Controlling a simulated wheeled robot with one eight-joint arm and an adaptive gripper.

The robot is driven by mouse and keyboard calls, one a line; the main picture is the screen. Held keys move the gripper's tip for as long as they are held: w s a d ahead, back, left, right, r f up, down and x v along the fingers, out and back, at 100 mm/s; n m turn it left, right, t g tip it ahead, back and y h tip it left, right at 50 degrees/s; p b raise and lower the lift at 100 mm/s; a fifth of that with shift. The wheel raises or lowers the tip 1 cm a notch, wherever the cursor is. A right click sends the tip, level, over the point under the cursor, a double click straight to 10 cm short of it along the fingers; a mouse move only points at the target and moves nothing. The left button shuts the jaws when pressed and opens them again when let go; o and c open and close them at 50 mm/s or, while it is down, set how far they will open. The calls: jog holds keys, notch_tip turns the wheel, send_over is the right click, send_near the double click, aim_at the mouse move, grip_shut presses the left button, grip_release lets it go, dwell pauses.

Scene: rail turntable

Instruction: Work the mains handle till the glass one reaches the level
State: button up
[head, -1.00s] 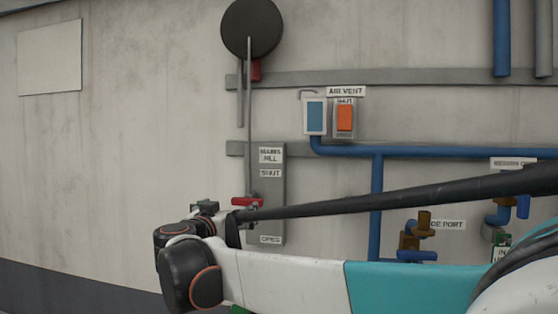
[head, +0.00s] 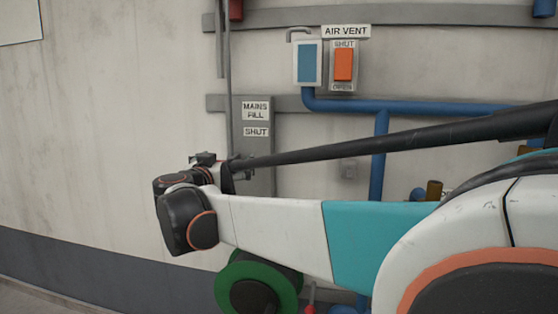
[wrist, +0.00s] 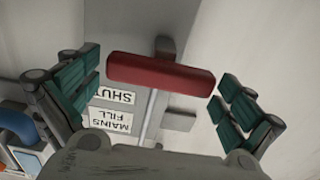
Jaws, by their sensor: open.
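My gripper (wrist: 160,80) is open, with one green-padded finger beyond each end of the bar; narrow gaps show on both sides. In the head view the plate (head: 256,160) carries the labels "MAINS FILL" and "SHUT"; my arm hides its lower part and the red bar. A blue-faced window (head: 309,62) in a pale frame, perhaps the glass, hangs beside the air vent; no level mark is readable on it.
An orange air vent switch (head: 343,64) sits right of the window. Blue pipes (head: 400,106) run along the wall. A green wheel (head: 258,285) is below my arm. The wall at left (head: 90,130) is mostly bare.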

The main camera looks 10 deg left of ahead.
jog(key=shift+c, duration=0.2)
jog(key=c, duration=1.4)
notch_tip(320, 180, up, 4)
jog(key=shift+r+p, duration=0.1)
jog(key=shift+p, duration=0.6)
jog(key=shift+w, duration=0.1)
jog(key=o, duration=1.4)
jog(key=shift+o, duration=0.2)
notch_tip(320, 180, up, 10)
jog(key=shift+f, duration=0.1)
